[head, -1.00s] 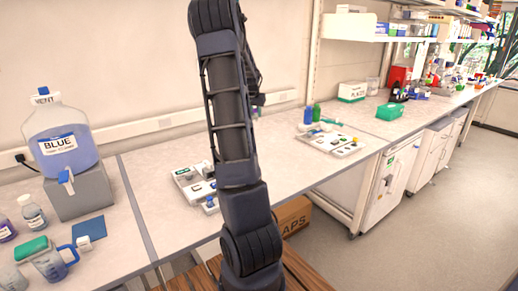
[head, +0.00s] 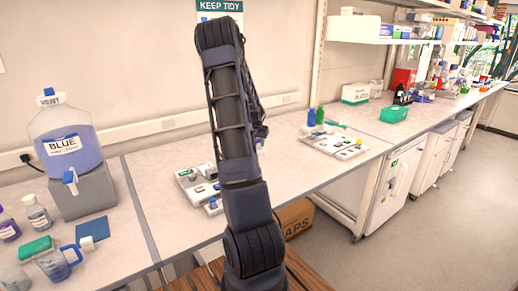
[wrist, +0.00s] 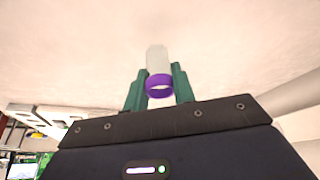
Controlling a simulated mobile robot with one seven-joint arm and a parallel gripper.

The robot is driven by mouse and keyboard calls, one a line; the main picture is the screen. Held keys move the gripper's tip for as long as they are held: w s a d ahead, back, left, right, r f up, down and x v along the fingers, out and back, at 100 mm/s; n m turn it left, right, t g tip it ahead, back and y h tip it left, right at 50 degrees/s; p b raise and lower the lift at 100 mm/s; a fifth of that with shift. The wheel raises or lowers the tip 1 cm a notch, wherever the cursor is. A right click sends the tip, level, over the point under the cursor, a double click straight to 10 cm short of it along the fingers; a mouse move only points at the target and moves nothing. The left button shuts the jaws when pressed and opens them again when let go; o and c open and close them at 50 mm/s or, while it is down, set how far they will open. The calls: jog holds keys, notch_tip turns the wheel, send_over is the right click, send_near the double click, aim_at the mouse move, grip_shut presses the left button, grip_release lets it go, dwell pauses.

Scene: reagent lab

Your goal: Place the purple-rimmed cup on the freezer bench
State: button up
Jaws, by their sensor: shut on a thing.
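The purple-rimmed cup (wrist: 158,83) shows in the wrist view, a pale whitish body with a purple ring at the end facing the camera. My gripper (wrist: 159,78) is shut on it, with a green finger on each side. Only a pale, plain surface shows behind the cup. In the head view my arm stands in the middle of the picture, and the gripper and cup cannot be made out. A bench (head: 445,112) with white under-counter units (head: 393,188) runs along the right; I cannot read a freezer label on it.
The near bench (head: 160,185) holds a blue-liquid carboy (head: 65,140), bottles and a mug (head: 58,262) at left. Small trays (head: 335,148) and a green and a blue bottle (head: 320,115) stand farther along. A green box (head: 393,114) sits on the right bench. The floor at right is clear.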

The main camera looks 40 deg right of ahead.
jog(key=shift+f, duration=1.65)
jog(key=shift+f, duration=0.1)
jog(key=o, duration=1)
jog(key=shift+c, duration=0.2)
